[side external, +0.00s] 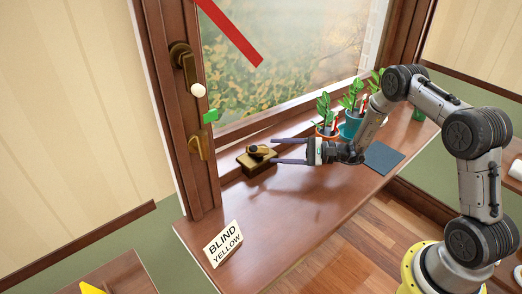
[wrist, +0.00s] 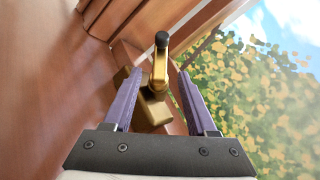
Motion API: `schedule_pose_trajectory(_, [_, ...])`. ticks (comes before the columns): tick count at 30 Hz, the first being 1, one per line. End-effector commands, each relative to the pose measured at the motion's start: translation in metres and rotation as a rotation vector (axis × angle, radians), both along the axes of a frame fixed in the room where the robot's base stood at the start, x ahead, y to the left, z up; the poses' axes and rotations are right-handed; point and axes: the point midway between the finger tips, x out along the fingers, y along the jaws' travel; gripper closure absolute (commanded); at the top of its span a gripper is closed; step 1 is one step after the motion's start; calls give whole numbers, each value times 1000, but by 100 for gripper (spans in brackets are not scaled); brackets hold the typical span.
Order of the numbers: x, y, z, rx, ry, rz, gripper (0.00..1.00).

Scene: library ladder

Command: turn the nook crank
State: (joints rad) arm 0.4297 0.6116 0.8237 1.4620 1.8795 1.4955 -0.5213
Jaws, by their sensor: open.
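A small brass crank unit (side external: 257,154) with a dark knob sits on the wooden sill at the window's left corner. In the wrist view, its brass crank arm (wrist: 159,70) stands up with a black knob (wrist: 162,39) on its end, above a brass base (wrist: 153,110). My gripper (side external: 274,150) is open and roughly level, pointing left at the unit from its right side. In the wrist view, the crank arm shows in the gap between the two fingers. I see no clear contact, and the exact depth is hard to tell.
On the window frame are a brass fitting with a white knob (side external: 198,90), a green tag (side external: 210,116) and a brass latch (side external: 198,147). Potted plants (side external: 325,118) stand behind my wrist. A "BLIND YELLOW" card (side external: 223,244) stands at front left.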

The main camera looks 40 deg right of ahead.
Motion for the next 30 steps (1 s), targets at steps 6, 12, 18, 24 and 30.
schedule_pose_trajectory(6, [25,28,0,0,0,3,43])
schedule_pose_trajectory(12, [36,40,-1,0,1,1,43])
schedule_pose_trajectory(18, [39,42,0,0,1,-1,43])
schedule_pose_trajectory(24, [38,42,0,1,1,0,53])
schedule_pose_trajectory(30, [38,42,0,0,0,0,89])
